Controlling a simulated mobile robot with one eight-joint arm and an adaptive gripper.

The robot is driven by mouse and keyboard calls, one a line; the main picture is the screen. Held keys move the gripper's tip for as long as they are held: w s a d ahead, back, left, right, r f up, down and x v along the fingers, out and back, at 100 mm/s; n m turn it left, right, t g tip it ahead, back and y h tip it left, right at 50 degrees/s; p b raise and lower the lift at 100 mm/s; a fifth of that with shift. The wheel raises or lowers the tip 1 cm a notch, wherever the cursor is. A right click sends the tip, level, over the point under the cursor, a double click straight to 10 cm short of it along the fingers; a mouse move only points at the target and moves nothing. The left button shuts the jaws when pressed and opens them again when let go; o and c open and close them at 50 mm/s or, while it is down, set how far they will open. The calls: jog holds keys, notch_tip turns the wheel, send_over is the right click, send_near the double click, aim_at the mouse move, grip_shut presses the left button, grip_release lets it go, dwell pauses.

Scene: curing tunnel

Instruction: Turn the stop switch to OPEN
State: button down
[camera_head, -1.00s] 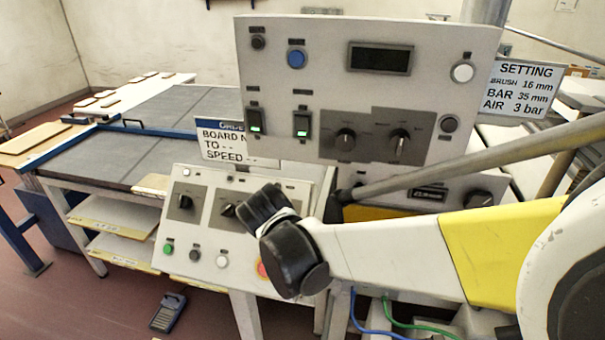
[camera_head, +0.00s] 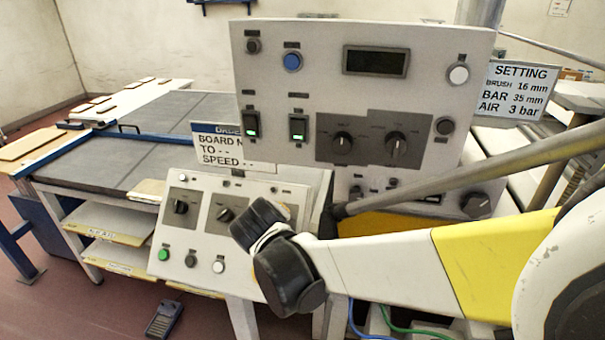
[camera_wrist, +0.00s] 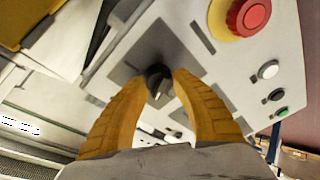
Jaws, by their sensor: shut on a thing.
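In the wrist view, the two yellow fingers of my gripper (camera_wrist: 160,76) are closed on a black rotary switch (camera_wrist: 161,91) on a dark square plate. Its lettering cannot be read, so I cannot tell which position it points to. In the head view, my black wrist (camera_head: 258,222) is at the right part of the lower sloping control panel (camera_head: 199,238) and hides the fingers and the held switch. Two other black rotary switches, one at left (camera_head: 180,207) and one in the middle (camera_head: 225,214), show beside it.
A red stop button on a yellow base (camera_wrist: 248,14) is close to my gripper, with white (camera_wrist: 268,69) and green (camera_wrist: 281,112) buttons farther along. The upper panel (camera_head: 285,82) overhangs behind my wrist. A grey bar (camera_head: 470,172) crosses above my arm.

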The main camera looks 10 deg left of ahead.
jog(key=c, duration=1)
grip_release()
jog(key=shift+f, duration=0.1)
jog(key=v, duration=1.2)
